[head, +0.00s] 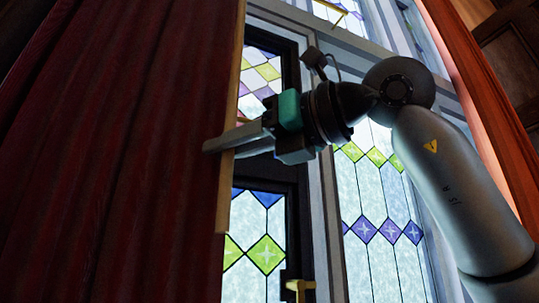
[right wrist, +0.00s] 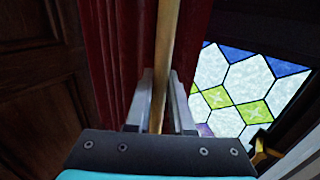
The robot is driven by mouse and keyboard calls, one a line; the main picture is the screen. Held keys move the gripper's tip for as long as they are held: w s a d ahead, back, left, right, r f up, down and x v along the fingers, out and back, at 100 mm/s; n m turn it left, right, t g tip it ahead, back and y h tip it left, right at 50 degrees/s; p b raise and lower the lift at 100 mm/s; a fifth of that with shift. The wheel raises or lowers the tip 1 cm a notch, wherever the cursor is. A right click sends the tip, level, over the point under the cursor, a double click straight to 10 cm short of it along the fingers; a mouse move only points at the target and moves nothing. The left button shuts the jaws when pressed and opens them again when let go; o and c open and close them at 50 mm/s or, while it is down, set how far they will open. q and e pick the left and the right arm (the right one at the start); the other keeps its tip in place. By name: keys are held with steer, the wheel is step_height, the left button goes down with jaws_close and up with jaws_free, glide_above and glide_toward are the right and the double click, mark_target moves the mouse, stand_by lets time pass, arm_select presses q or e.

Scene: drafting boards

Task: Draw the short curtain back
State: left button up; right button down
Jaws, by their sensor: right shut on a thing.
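The short curtain (head: 110,150) is dark red and hangs in folds over the left part of the head view. A pale wooden strip (head: 224,190) runs down its right edge. My right gripper (head: 222,143) comes in from the right and is shut on this edge strip. In the right wrist view the strip (right wrist: 167,50) passes upright between the two fingers (right wrist: 160,105), with the red curtain (right wrist: 125,50) to its left. The part of the strip between the fingers is partly hidden. My left gripper is in neither view.
Behind the curtain's edge is a dark-framed door or window with stained glass (head: 262,245) and a brass handle (head: 298,287). More patterned glass (head: 375,225) stands to the right. A dark wood panel (right wrist: 40,90) is at the left in the right wrist view.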

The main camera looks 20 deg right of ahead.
glide_toward(151, 148)
steer(key=x, duration=0.4)
steer(key=shift+w+a, duration=0.2)
steer(key=shift+w, duration=0.1)
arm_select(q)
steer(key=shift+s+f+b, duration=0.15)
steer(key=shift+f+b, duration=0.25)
arm_select(e)
steer(key=a, duration=1.2)
steer(key=shift+s+a, duration=0.35)
steer(key=shift+s, duration=0.1)
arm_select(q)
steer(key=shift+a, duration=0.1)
arm_select(e)
steer(key=shift+r, duration=0.1)
steer(key=c, duration=1.1)
jaws_free()
steer(key=shift+d, duration=0.1)
